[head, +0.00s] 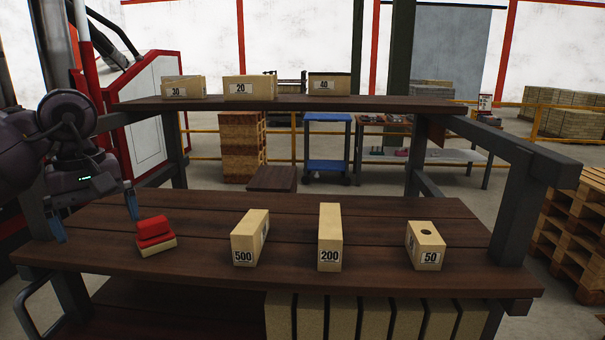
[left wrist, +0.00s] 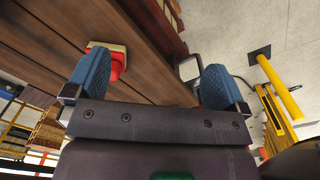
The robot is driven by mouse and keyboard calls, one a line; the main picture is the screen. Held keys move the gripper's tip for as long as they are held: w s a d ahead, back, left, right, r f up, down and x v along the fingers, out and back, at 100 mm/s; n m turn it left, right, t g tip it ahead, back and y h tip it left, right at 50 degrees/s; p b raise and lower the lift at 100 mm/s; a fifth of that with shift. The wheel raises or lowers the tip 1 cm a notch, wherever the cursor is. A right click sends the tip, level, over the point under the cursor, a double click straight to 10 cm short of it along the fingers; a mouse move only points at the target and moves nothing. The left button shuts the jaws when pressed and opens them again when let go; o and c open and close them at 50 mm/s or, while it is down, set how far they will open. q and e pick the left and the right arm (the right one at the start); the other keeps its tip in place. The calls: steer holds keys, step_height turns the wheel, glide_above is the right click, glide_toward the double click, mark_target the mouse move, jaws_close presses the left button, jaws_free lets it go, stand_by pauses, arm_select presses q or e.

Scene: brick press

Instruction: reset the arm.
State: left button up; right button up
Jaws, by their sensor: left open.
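My left gripper (head: 95,215) is at the left end of the wooden workbench (head: 300,205) in the head view. Its two blue fingers are spread wide with nothing between them. They also show apart in the left wrist view (left wrist: 148,85). A red-topped block with a beige base (head: 154,235) sits on the bench just right of the fingers, apart from them in the head view. In the left wrist view this block (left wrist: 118,62) is partly hidden behind one finger. My right gripper is in neither view.
Beige blocks marked 500 (head: 250,238), 200 (head: 330,238) and 50 (head: 426,246) stand along the bench. An upper shelf (head: 300,103) carries blocks marked 30 (head: 183,87), 20 (head: 250,88) and 40 (head: 329,85). A dark frame post (head: 515,210) stands at the right.

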arm_select(q)
steer(key=s+d+f+n+t+h, duration=0.1)
steer(key=s+d+f+n+h, duration=0.2)
steer(key=d+f+n+h, duration=0.55)
steer(key=s+d+f+n+t+h, duration=0.1)
steer(key=s+d+f+n+h, duration=0.2)
steer(key=d+f+n+h, duration=0.5)
steer(key=a+f+n+t+y, duration=0.35)
steer(key=f+n+t, duration=0.35)
steer(key=n, duration=0.8)
steer(key=a+f+n+t+y, duration=0.4)
steer(key=n+t, duration=0.5)
steer(key=n, duration=0.7)
steer(key=s+a+f+n+g+y, duration=0.2)
steer(key=s+f+n+g+y, duration=0.1)
steer(key=s+f+n, duration=0.4)
steer(key=s+a+f+n+g+y, duration=0.2)
steer(key=s+f+n+y, duration=0.4)
steer(key=f, duration=0.4)
steer(key=shift+s+a+f+n+g, duration=0.2)
steer(key=shift+s+f+n+g, duration=0.35)
steer(key=shift+n, duration=0.6)
steer(key=shift+r, duration=0.15)
